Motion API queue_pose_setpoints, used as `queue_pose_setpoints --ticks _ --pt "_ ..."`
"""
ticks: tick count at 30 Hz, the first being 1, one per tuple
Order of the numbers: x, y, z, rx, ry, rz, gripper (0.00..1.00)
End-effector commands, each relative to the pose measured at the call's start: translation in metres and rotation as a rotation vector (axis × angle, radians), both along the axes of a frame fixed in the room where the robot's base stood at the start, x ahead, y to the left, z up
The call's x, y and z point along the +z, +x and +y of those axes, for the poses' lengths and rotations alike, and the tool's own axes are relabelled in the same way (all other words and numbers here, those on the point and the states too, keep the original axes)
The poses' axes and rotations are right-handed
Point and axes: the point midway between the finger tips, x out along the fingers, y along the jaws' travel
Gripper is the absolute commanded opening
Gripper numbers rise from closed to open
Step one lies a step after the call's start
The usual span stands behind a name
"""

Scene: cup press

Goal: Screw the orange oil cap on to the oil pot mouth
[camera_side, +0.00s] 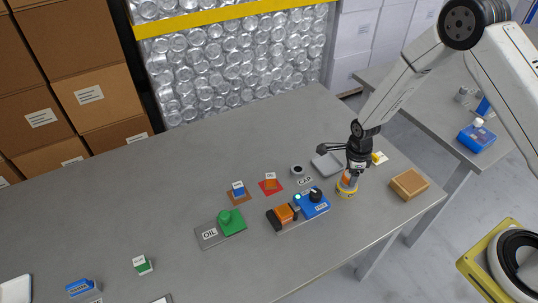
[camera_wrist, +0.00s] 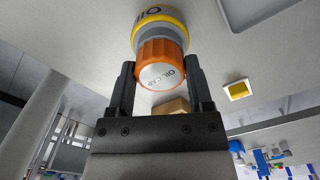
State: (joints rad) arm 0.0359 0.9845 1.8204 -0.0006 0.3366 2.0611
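The orange oil cap (camera_wrist: 162,66), with "OIL CAP" on its pale end face, sits between my two gripper fingers (camera_wrist: 161,72) in the wrist view. The fingers appear to touch its sides. Just beyond the cap is the oil pot (camera_wrist: 160,20), with a yellow band, a grey neck and partly visible lettering. The cap lines up with the pot mouth and covers it; I cannot tell whether the threads are engaged. In the side view my gripper (camera_side: 352,174) points down over the oil pot (camera_side: 347,190), and the cap shows only as a small orange patch.
A cardboard-coloured block (camera_side: 409,184) stands right of the pot. A blue device (camera_side: 314,204) with an orange part is close on the left. A green block (camera_side: 231,221) on a grey "OIL" plate (camera_side: 209,235) is farther left.

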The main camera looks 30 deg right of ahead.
Motion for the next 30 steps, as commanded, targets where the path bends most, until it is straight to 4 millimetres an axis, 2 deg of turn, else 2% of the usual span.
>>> queue_pose_setpoints --ticks 1,3,14,30 --pt "0.000 0.000 0.000 0.000 0.000 0.000 0.84" --pt "0.000 0.000 0.000 0.001 0.000 0.000 1.00" --pt "0.003 0.000 0.000 0.002 0.000 0.000 1.00" --pt "0.033 0.000 0.000 0.002 0.000 -0.001 1.00"
